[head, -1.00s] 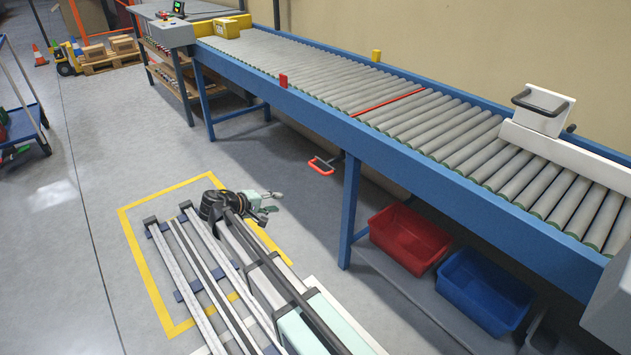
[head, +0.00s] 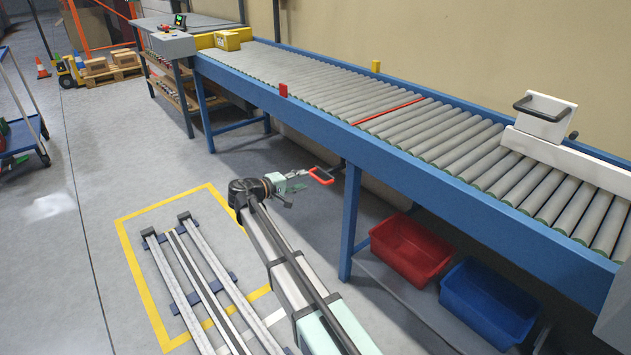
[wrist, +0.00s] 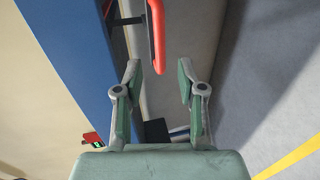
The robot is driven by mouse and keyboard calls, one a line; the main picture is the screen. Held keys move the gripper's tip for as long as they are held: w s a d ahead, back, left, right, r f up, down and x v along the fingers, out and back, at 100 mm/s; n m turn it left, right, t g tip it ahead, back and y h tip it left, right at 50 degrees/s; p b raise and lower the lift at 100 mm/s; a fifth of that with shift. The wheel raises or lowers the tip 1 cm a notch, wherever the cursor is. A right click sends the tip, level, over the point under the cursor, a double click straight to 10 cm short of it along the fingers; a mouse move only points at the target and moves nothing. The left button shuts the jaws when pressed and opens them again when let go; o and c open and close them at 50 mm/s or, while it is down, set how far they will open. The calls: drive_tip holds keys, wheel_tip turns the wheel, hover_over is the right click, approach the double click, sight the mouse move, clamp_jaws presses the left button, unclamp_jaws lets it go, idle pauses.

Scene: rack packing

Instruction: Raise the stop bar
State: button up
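The stop bar appears to be the thin red bar (head: 390,111) lying across the rollers, about level with them, in the head view. A red handle (head: 320,175) sticks out on a dark arm below the conveyor's near side. It also shows in the wrist view as a red handle (wrist: 156,35) at the top. My gripper (head: 304,181) is beside the handle's left end in the head view. In the wrist view my gripper (wrist: 159,72) is open and empty, its fingers apart and the handle just beyond their tips. I cannot tell whether they touch.
The conveyor (head: 440,180) has a blue side rail and legs to the right of my arm. The floor to the left is mostly clear.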

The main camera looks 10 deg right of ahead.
sight(314, 177)
drive_tip(key=b+x, duration=0.1)
drive_tip(key=x, duration=0.5)
drive_tip(key=shift+w+d+f, duration=0.1)
drive_tip(key=shift+w+d, duration=0.1)
drive_tip(key=shift+d, duration=0.1)
drive_tip(key=shift+c, duration=0.2)
clamp_jaws()
